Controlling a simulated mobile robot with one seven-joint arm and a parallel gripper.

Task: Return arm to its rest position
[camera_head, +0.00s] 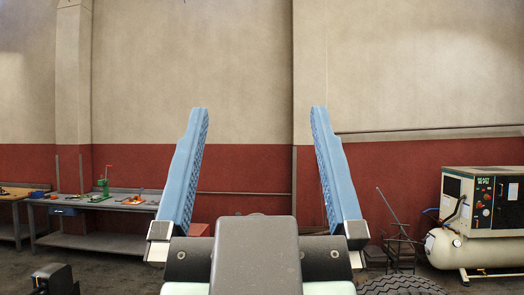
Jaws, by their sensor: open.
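My gripper (259,110) stands in the middle of the head view with its two light-blue fingers pointing up. The fingers are wide apart and only the wall shows between them, so it is open and empty. Its dark body fills the bottom centre of the view and hides the floor behind it. The rest of the arm cannot be made out.
A workbench (118,203) with small tools stands at the left by the wall. A cream air compressor (470,249) stands at the right. A dark tyre (402,286) shows at the bottom right. A small dark object (52,280) is at the bottom left.

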